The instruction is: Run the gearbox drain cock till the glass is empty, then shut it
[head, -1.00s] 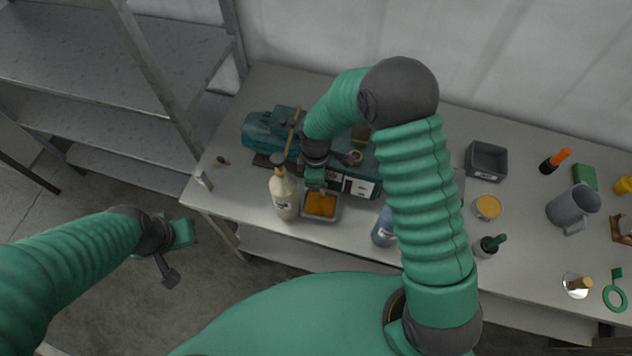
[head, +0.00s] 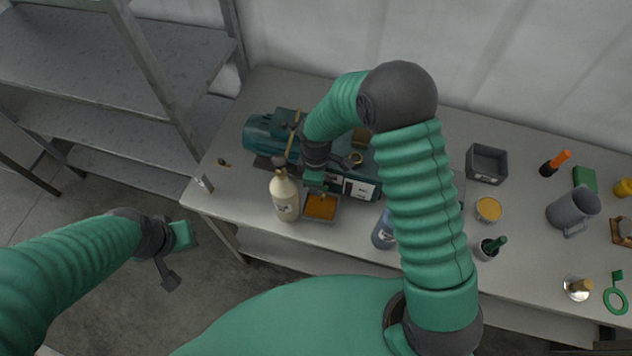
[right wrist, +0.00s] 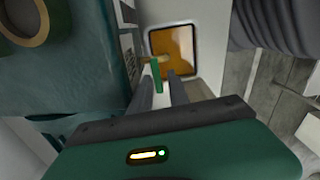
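The teal gearbox and motor unit (head: 268,130) stands on the bench, partly covered by my right arm. A tray of amber liquid (head: 320,207) sits at its front; it also shows in the right wrist view (right wrist: 176,50). My right gripper (head: 315,190) is over the tray's back edge. In the right wrist view, the drain cock's brass body (right wrist: 150,60) and green lever (right wrist: 157,76) show. The lever lies between my two grey fingers, with a gap at its right side. I cannot make out the glass's level. My left gripper (head: 178,258) hangs left of the bench, its opening unclear.
A cream bottle (head: 284,196) stands left of the tray, close to my right gripper. A blue bottle (head: 383,232) stands to its right. A grey bin (head: 486,164), an amber-filled dish (head: 488,209) and a grey jug (head: 572,209) are farther right. Metal shelving (head: 120,80) is at left.

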